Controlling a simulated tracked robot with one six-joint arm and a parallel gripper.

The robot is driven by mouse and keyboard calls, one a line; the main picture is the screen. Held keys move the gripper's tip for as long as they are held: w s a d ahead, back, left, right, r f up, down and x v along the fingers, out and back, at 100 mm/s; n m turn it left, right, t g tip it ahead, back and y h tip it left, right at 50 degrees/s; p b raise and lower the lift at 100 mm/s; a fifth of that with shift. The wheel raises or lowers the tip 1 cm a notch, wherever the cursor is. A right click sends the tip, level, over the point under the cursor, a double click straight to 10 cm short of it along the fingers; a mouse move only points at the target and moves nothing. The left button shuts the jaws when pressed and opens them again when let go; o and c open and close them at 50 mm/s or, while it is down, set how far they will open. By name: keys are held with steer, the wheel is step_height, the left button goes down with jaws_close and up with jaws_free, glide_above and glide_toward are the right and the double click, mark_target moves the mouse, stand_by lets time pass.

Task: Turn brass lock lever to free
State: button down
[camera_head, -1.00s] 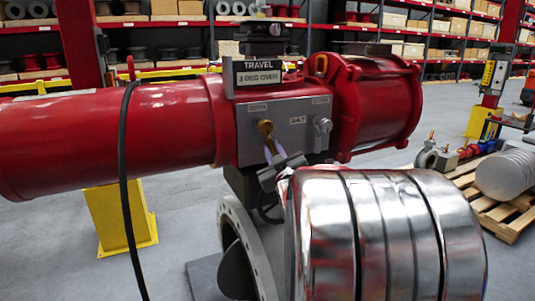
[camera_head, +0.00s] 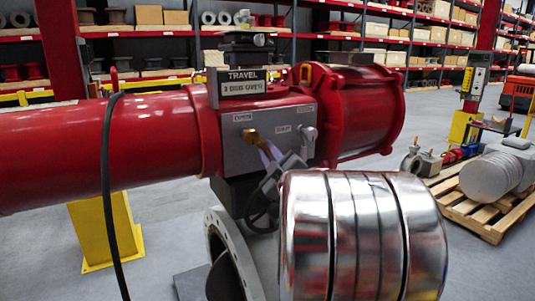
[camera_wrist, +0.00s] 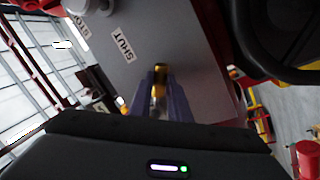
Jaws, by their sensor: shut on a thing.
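The brass lock lever (camera_head: 250,134) sits on the grey panel (camera_head: 235,155) of the red valve actuator (camera_head: 150,145). My gripper (camera_head: 266,149) reaches it from the lower right, its bluish fingers tilted. In the wrist view my gripper (camera_wrist: 160,92) has the fingers on either side of the brass lever (camera_wrist: 160,76), shut on it. The fingers hide part of the lever, so its exact angle is hard to tell. Small labels sit above the lever, too small to read in the head view.
A silver lever (camera_head: 308,136) and a "SHUT" label (camera_wrist: 124,43) are on the same panel. A dark handwheel (camera_head: 262,208) is below. A black cable (camera_head: 108,190) hangs at the left. A pallet (camera_head: 490,218) stands at the right.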

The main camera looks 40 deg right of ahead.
steer(key=shift+a+f, duration=0.1)
steer(key=c, duration=1.7)
jaws_free()
steer(key=shift+o, duration=0.2)
steer(key=shift+s, duration=0.1)
steer(key=v, duration=1.3)
steer(key=shift+s, duration=0.3)
steer(key=shift+a, duration=0.1)
